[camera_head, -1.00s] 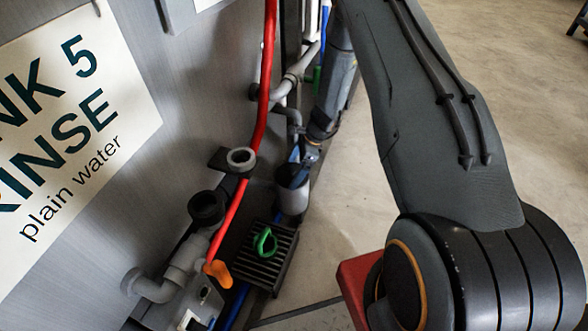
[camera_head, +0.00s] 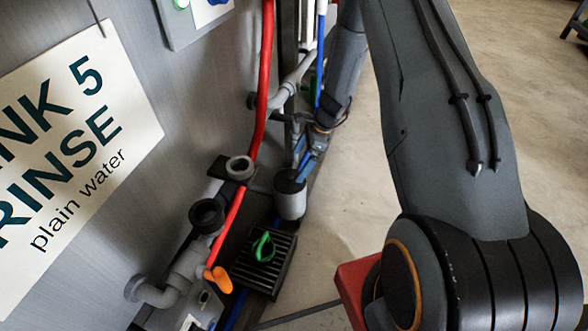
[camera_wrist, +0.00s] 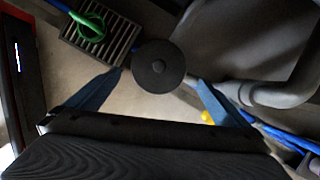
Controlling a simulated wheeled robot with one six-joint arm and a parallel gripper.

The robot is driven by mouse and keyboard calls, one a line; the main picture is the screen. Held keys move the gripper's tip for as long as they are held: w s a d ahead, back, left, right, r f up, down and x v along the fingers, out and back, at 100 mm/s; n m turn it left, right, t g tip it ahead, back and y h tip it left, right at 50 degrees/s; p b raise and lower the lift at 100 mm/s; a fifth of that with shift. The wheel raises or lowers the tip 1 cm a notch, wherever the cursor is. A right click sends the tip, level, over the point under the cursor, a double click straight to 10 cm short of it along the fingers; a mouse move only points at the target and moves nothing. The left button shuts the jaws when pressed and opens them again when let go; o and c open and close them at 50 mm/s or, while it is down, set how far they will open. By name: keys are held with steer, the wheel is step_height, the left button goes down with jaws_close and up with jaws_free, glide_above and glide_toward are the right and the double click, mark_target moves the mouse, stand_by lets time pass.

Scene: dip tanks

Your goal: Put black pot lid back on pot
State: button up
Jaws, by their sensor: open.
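The grey pot (camera_head: 290,204) stands upright low by the tank, right of the red hose. The black lid (camera_head: 290,181) covers its top and looks about level; whether it is fully seated cannot be told. My gripper (camera_head: 306,152) is open, just above and beyond the pot. In the wrist view the blue fingers of my gripper (camera_wrist: 156,78) are spread on either side of the lid, with nothing visibly held.
A slatted grate (camera_head: 281,262) with a green looped object (camera_head: 263,246) lies in front of the pot. A red hose (camera_head: 264,80) with an orange end, grey pipes (camera_head: 183,277) and the tank wall are on the left. Open floor (camera_head: 345,235) lies to the right.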

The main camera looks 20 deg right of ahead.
steer(key=v, duration=0.4)
steer(key=shift+r+p, duration=0.1)
steer(key=shift+p, duration=0.3)
